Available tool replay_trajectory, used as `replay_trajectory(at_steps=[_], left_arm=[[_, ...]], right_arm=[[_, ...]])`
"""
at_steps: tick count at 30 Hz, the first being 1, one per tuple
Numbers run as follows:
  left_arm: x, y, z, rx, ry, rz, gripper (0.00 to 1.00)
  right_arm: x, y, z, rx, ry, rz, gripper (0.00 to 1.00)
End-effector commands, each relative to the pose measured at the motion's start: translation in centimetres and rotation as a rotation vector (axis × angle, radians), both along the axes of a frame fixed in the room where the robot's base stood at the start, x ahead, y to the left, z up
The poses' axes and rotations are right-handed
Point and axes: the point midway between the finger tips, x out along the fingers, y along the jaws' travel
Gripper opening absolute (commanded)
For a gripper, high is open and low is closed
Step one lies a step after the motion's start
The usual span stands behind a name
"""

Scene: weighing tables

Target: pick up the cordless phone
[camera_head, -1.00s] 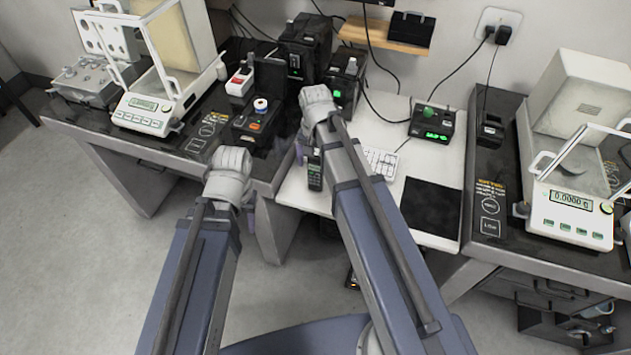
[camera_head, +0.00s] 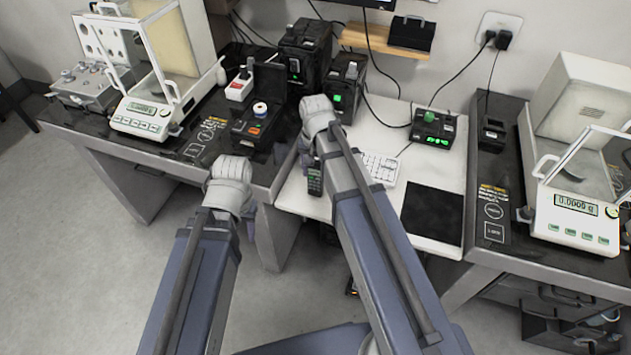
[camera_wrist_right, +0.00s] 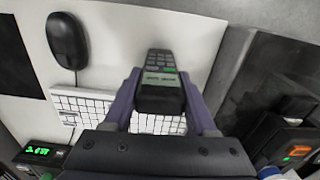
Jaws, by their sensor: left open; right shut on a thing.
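The cordless phone (camera_head: 314,181) is dark with a small greenish display and shows beside my right arm, over the white middle desk, in the head view. In the right wrist view the phone (camera_wrist_right: 160,82) is between the two purple fingers of my right gripper (camera_wrist_right: 160,88), which is shut on it. Its keypad end points away from the gripper. In the head view the right gripper (camera_head: 308,152) is mostly hidden behind its own wrist. My left gripper (camera_head: 249,208) is left of the desk, near the dark table's front edge, away from the phone, open and largely hidden.
A white keyboard (camera_wrist_right: 85,105) and black mouse (camera_wrist_right: 67,40) lie on the desk, near a black mat (camera_head: 432,212). A device with a green display (camera_head: 432,129) stands behind. Balances stand on the left (camera_head: 140,118) and right (camera_head: 578,220) tables. Dark instruments crowd the back.

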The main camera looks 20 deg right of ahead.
Motion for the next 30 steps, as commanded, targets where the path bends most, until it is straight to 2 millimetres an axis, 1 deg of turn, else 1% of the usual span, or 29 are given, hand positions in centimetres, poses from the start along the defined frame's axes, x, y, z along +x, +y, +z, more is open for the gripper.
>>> replay_trajectory(at_steps=[1, 7, 16, 20, 26, 30], left_arm=[[0.0, 0.0, 0.0, 0.0, 0.0, 0.0, 0.45], [0.0, 0.0, 0.0, 0.0, 0.0, 0.0, 0.45], [0.0, 0.0, 0.0, 0.0, 0.0, 0.0, 0.45], [0.0, 0.0, 0.3, 0.0, 0.0, 0.0, 0.45], [0.0, 0.0, 1.9, 0.0, 0.0, 0.0, 0.45], [0.0, 0.0, 3.7, 0.0, 0.0, 0.0, 0.45]], right_arm=[[0.0, 0.0, 0.0, 0.0, 0.0, 0.0, 0.23], [0.0, 0.0, 0.0, 0.0, 0.0, 0.0, 0.0], [0.0, 0.0, 0.0, 0.0, 0.0, 0.0, 0.0], [0.0, 0.0, 0.3, 0.0, 0.0, 0.0, 0.0], [0.0, 0.0, 1.9, 0.0, 0.0, 0.0, 0.0], [0.0, 0.0, 3.7, 0.0, 0.0, 0.0, 0.0]])
